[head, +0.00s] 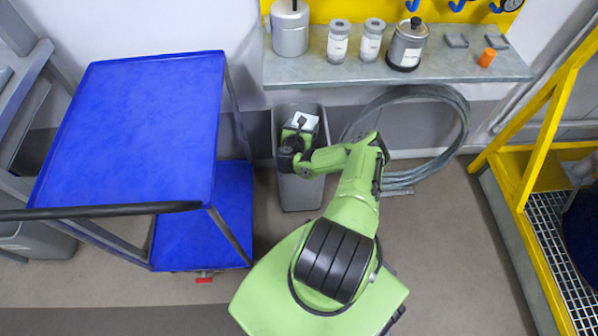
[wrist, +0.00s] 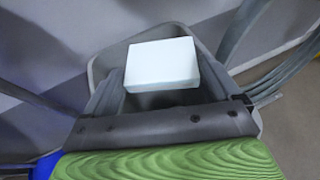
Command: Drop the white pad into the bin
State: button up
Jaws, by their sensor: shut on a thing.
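The white pad (wrist: 161,64) is a pale rectangular block held between the two fingers of my gripper (wrist: 163,85) in the wrist view. The grey bin (wrist: 215,85) lies below and around the pad in that view, with its rim showing behind it. In the head view, the bin (head: 301,190) stands on the floor under the shelf. My gripper (head: 303,128) is over the bin's opening there, with the white pad (head: 306,121) showing at its end. My arm hides part of the bin's front. The bin's inside is mostly hidden.
A blue cart (head: 140,125) stands close to the left of the bin. A grey shelf (head: 480,68) with canisters is behind it. A coiled hose (head: 465,125) lies against the wall to the right. A yellow frame (head: 545,135) stands at far right. Open floor lies between.

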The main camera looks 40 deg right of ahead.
notch_tip(320, 180, down, 4)
jog(key=shift+r+b, duration=0.15)
jog(key=shift+b, duration=1.1)
jog(key=shift+r, duration=0.1)
jog(key=o, duration=0.8)
jog(key=p+v, duration=0.6)
jog(key=v, duration=0.9)
jog(key=shift+s+a+r, duration=0.2)
jog(key=shift+a+r, duration=0.05)
jog(key=shift+a, duration=0.05)
